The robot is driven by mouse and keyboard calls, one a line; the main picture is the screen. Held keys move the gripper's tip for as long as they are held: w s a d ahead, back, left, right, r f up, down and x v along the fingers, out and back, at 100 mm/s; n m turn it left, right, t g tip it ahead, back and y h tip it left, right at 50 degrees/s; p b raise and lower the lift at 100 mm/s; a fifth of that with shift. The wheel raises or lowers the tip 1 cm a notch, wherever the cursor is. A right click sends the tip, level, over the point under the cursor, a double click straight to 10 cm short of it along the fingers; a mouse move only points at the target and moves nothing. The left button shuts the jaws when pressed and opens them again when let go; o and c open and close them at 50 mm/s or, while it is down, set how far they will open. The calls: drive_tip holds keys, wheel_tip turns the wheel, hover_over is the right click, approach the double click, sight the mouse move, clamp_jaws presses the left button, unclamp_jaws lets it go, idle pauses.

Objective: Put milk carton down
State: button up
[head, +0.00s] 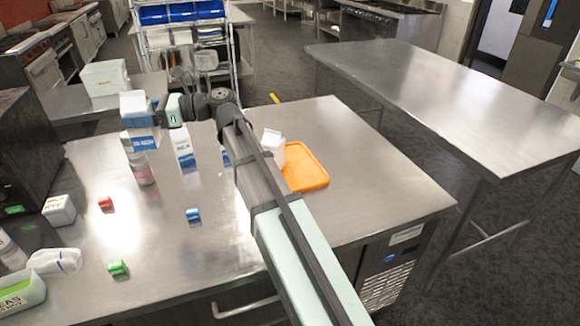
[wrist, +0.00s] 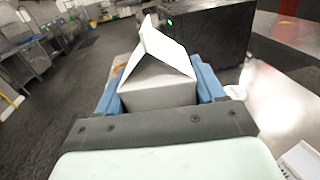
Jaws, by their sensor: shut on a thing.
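I cannot tell if the carton touches the bottle or the table.
A second blue-and-white carton (head: 184,152) stands just right. A white carton (head: 272,147) stands by an orange board (head: 306,168), partly behind my arm. Small red (head: 105,204), blue (head: 193,214) and green (head: 118,268) items lie in front. The table's right front is clear.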

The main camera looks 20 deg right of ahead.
drive_tip(key=d+m+t+h, duration=0.6)
drive_tip(key=d+t, duration=0.4)
drive_tip(key=d, duration=3.2)
drive_tip(key=shift+m+y, duration=0.5)
drive_tip(key=shift+m, duration=0.1)
drive_tip(key=shift+s+f, duration=0.15)
drive_tip(key=shift+f, duration=5.1)
drive_tip(key=shift+s+f, duration=0.1)
drive_tip(key=shift+f, duration=5.15)
drive_tip(key=shift+f, duration=0.15)
drive_tip(key=o, duration=1.4)
